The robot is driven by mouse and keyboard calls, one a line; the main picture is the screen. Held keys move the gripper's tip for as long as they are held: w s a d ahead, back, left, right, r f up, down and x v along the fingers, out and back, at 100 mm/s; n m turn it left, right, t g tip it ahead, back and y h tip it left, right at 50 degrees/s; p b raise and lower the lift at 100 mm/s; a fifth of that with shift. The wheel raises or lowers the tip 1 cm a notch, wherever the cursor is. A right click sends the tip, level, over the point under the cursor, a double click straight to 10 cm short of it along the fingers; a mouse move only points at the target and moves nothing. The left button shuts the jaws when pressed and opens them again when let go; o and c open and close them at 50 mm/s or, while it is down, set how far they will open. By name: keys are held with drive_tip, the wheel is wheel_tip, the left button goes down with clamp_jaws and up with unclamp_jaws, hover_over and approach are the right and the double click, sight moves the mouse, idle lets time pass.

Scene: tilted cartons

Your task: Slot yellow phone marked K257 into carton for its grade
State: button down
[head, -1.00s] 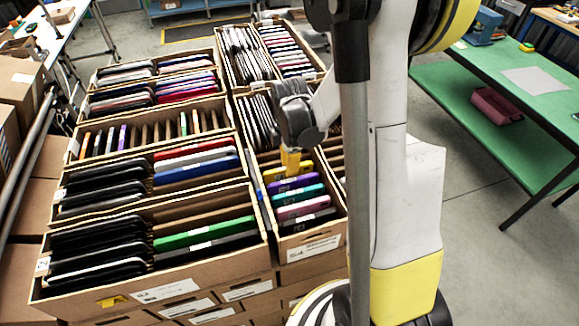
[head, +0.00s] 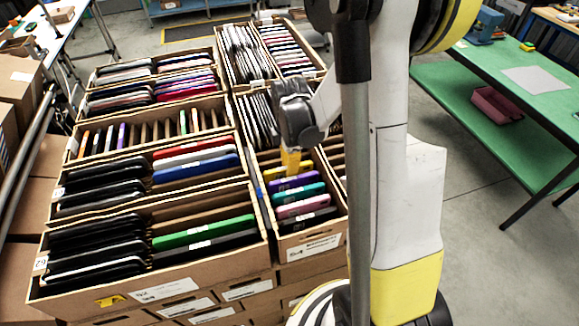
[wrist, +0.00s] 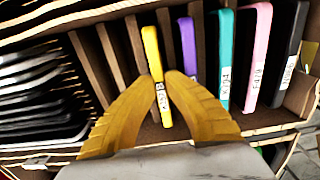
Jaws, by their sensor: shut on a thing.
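The yellow phone (wrist: 152,52) stands on edge in a slot of the carton (wrist: 261,118), with a white label whose text is too small to read surely. My gripper (wrist: 168,78) is shut on the phone's near edge, one yellow finger on each side. In the head view my gripper (head: 291,160) reaches down into the same carton (head: 314,258), and part of the yellow phone (head: 274,173) shows beside the fingers. Purple (wrist: 188,50), teal (wrist: 226,55), pink (wrist: 257,55) and black (wrist: 291,55) phones stand to its right in the wrist view. The phone's lower part is hidden.
Brown dividers (wrist: 118,50) with empty slots lie left of the yellow phone in the wrist view. Cartons with black phones (head: 95,245) and a green phone (head: 203,232) stand to the left. A green table (head: 530,95) is at the right, with bare floor before it.

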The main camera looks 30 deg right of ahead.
idle(0.3)
drive_tip(key=c, duration=1.5)
unclamp_jaws()
drive_tip(key=shift+r, duration=0.15)
wheel_tip(320, 180, up, 12)
wheel_tip(320, 180, up, 7)
drive_tip(key=p, duration=0.5)
